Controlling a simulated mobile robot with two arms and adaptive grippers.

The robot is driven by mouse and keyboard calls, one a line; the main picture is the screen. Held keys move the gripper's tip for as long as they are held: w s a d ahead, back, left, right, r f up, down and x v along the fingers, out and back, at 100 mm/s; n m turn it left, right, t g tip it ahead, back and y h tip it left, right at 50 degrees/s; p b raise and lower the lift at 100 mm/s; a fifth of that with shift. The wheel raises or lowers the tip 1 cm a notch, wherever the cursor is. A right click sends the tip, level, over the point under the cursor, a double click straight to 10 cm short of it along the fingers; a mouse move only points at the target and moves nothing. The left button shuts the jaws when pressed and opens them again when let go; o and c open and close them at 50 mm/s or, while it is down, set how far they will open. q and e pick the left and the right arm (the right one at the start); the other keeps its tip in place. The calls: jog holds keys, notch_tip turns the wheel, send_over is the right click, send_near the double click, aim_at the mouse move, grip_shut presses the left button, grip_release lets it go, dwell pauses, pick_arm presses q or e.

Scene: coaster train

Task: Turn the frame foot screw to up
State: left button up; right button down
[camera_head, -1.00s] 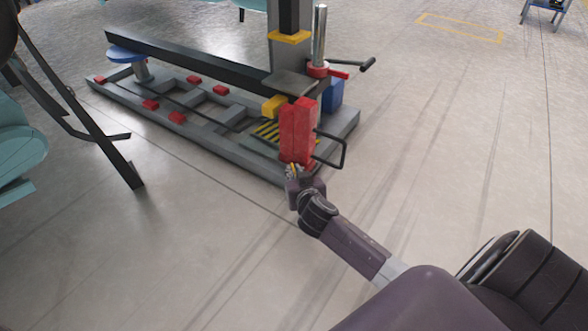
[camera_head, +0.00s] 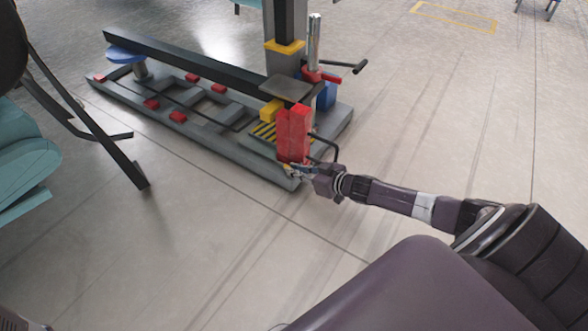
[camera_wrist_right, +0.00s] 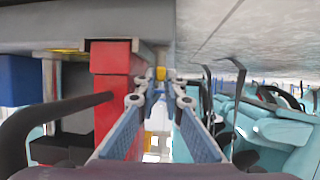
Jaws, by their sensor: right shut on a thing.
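The grey frame (camera_head: 225,158) lies on the floor with a post and a red block (camera_head: 293,133) at its near right corner. My right gripper (camera_head: 291,170) is at that corner, just below the red block, reaching in from the right. In the right wrist view its two blue-padded fingers (camera_wrist_right: 155,82) converge on a small yellow piece (camera_wrist_right: 161,73) under the frame edge, which looks like the foot screw. The gripper is shut on it. The fingers hide most of the screw, so which way it is turned cannot be told. My left gripper is not in view.
A black bent handle (camera_head: 326,147) sticks out beside the red block, close to my right wrist; it also shows in the wrist view (camera_wrist_right: 50,118). A crank (camera_head: 345,69) is higher on the post. A teal seat (camera_head: 25,155) stands at left. The floor at right is clear.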

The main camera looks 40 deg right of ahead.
jog(key=shift+w+d+r+n+y+b, duration=0.15)
jog(key=shift+d+n+y+b, duration=0.15)
jog(key=shift+n+y, duration=0.45)
jog(key=shift+a, duration=0.1)
jog(key=c, duration=2)
grip_release()
jog(key=shift+c, duration=0.2)
jog(key=shift+g, duration=0.3)
jog(key=v, duration=0.7)
jog(key=shift+s, duration=0.4)
